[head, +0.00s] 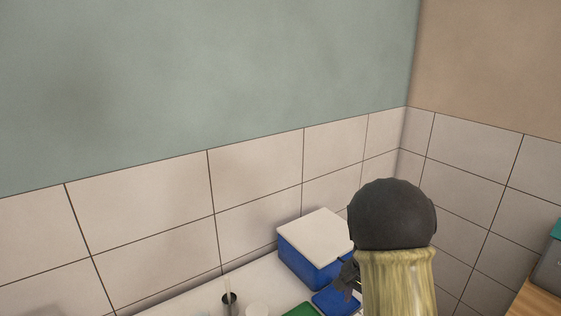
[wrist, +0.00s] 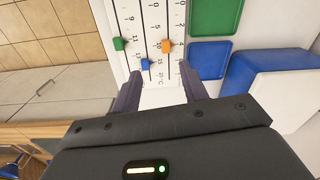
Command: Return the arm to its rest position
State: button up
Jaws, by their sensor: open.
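My gripper (wrist: 162,88) is open in the wrist view, with its two dark fingers apart and nothing between them but a white surface behind. Past the fingertips is a white panel (wrist: 151,14) with printed scales and coloured sliders: a green one (wrist: 119,44), a blue one (wrist: 145,64) and an orange one (wrist: 167,46). In the head view my arm rises at the lower right. A dark part of my gripper (head: 348,278) shows at its left side, mostly hidden by the arm.
A blue box with a white lid (head: 315,235) stands against the tiled wall, beside the arm in the head view. A blue tray (head: 335,301) and a green tray (head: 301,310) lie on the white counter (head: 188,300). A dark cup (head: 230,301) holds a stick. A wooden surface (head: 540,303) is at right.

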jog(key=s+a+r+n, duration=0.1)
jog(key=s+a+n, duration=0.1)
jog(key=s, duration=0.3)
jog(key=s+a+r+n+t, duration=0.1)
jog(key=s+a+r+n, duration=0.1)
jog(key=s+n, duration=0.2)
jog(key=s+a+r+n+t, duration=0.1)
jog(key=s+a+r+n, duration=0.1)
jog(key=s, duration=0.5)
jog(key=shift+s+a+r+n, duration=0.15)
jog(key=shift+s+r+n, duration=0.1)
jog(key=shift+n, duration=0.45)
jog(key=shift+c, duration=0.8)
jog(key=shift+w, duration=0.1)
